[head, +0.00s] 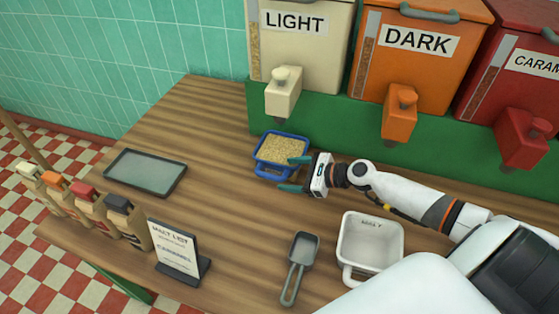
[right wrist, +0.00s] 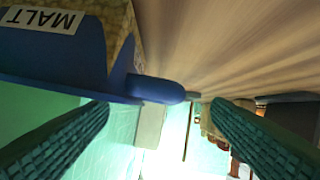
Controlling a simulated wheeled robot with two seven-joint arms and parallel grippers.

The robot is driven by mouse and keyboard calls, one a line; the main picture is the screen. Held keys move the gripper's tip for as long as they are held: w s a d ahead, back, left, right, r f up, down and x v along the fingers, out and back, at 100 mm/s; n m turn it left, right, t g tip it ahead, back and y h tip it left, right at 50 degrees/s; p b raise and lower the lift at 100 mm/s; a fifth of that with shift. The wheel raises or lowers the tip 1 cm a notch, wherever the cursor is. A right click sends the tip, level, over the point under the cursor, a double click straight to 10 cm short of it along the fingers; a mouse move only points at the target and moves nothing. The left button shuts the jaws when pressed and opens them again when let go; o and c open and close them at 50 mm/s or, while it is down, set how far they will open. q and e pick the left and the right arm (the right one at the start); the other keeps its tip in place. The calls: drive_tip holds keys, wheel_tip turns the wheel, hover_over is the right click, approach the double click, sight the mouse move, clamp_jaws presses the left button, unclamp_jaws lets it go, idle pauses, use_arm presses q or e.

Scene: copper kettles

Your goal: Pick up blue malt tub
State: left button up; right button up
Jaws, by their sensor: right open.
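The blue malt tub (head: 259,161) stands upright on the wooden counter below the dispenser marked LIGHT and is full of pale grain. In the right wrist view the tub (right wrist: 60,62) fills the upper left, with a MALT label and a rounded blue handle (right wrist: 158,90). My right gripper (head: 292,174) is open and empty at the tub's front right corner. In the right wrist view its two teal fingers (right wrist: 160,104) are spread, with the handle showing between them in the picture; I cannot tell whether they touch it. My left gripper is not in view.
Orange (head: 423,70) and red dispensers stand right of the cream one (head: 300,60). A white tub (head: 370,245), grey scoop (head: 300,258), sign (head: 178,250) and several small sacks (head: 95,210) are nearer the front. A grey tray (head: 146,173) lies left; wood around it is clear.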

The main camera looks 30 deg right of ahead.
sight(277, 170)
drive_tip(key=shift+w+a, duration=0.2)
drive_tip(key=shift+w, duration=0.2)
drive_tip(key=x, duration=0.4)
drive_tip(key=shift+w+p, duration=0.25)
drive_tip(key=shift+p, duration=0.15)
drive_tip(key=shift+s, duration=0.1)
drive_tip(key=c, duration=1.5)
drive_tip(key=shift+r, duration=0.15)
